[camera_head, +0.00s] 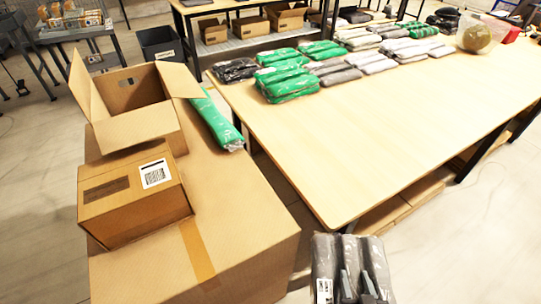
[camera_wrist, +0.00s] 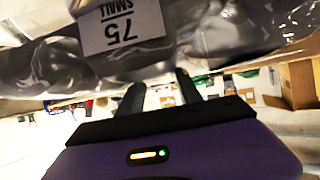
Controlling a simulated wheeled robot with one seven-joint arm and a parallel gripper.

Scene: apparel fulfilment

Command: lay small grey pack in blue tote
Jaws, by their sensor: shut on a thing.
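In the wrist view the pack (camera_wrist: 60,65) fills the upper part, with a white label reading "75 SMALL" upside down. My gripper (camera_head: 358,287) is shut on the pack; its two dark fingers (camera_wrist: 160,92) reach up to it in the wrist view. The pack is held in the air. I cannot make out a blue tote in either view.
A wooden table (camera_head: 400,120) holds rows of green, grey and black packs at its far side; its near part is clear. An open carton (camera_head: 140,130) and a closed labelled carton (camera_head: 135,200) sit on a large box (camera_head: 240,240) at left. A dark bin (camera_head: 160,45) stands behind.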

